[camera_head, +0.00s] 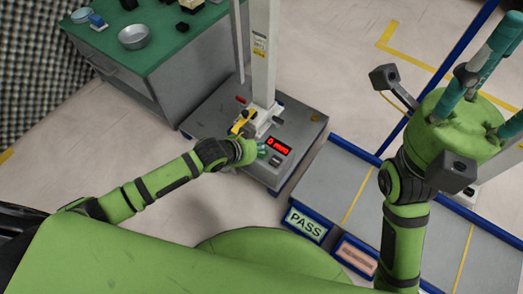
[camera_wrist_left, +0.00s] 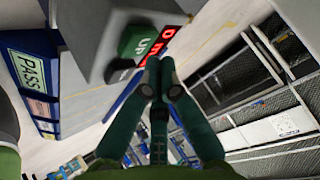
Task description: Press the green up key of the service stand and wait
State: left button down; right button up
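The service stand (camera_head: 215,112) is a grey box with a white column, in the middle of the head view. Its red display (camera_head: 278,145) reads 0 mm. In the left wrist view, the green up key (camera_wrist_left: 133,40), marked UP, sits beside the red display (camera_wrist_left: 162,42). My left gripper (camera_head: 262,149) is at the stand's key panel, and its fingertips (camera_wrist_left: 160,68) are together just below the key in the wrist view. I cannot tell whether they touch it. My right gripper (camera_head: 516,75) is raised at the right, its teal fingers spread and partly cut off.
A blue-edged grey platform (camera_head: 345,185) with a PASS sign (camera_head: 306,223) lies to the right. A yellow part (camera_head: 243,122) is at the column's foot. Floor is open behind the stand.

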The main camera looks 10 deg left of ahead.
pick_arm(q)
jog(key=shift+f, duration=0.15)
jog(key=shift+f, duration=0.3)
